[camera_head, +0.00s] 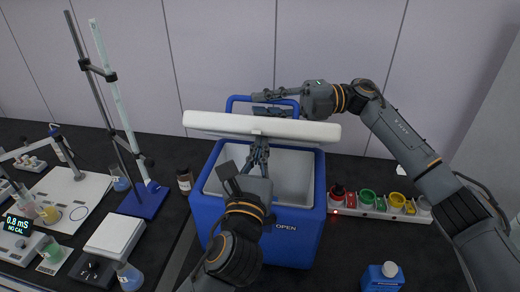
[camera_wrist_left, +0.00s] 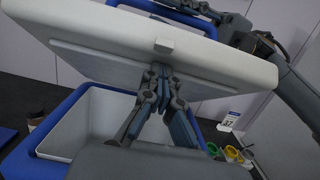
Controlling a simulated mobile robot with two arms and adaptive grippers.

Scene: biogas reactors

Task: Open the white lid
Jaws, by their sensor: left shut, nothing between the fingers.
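The white lid (camera_head: 225,124) is raised above the blue cooler box (camera_head: 225,222), and the box's pale inside shows below it. The lid's underside and small front tab show in the left wrist view (camera_wrist_left: 120,62). My left gripper (camera_head: 260,145) is shut and empty, over the box opening. Its fingertips (camera_wrist_left: 160,70) are at the middle of the lid's underside, near the tab; contact is hard to tell. My right gripper (camera_head: 262,104) is behind the lid at the blue carry handle (camera_head: 238,99). Its fingertips are partly hidden, so its grip is unclear.
A brown jar (camera_head: 185,180), a stand with a blue base (camera_head: 145,200) and a scale (camera_head: 113,236) are left.

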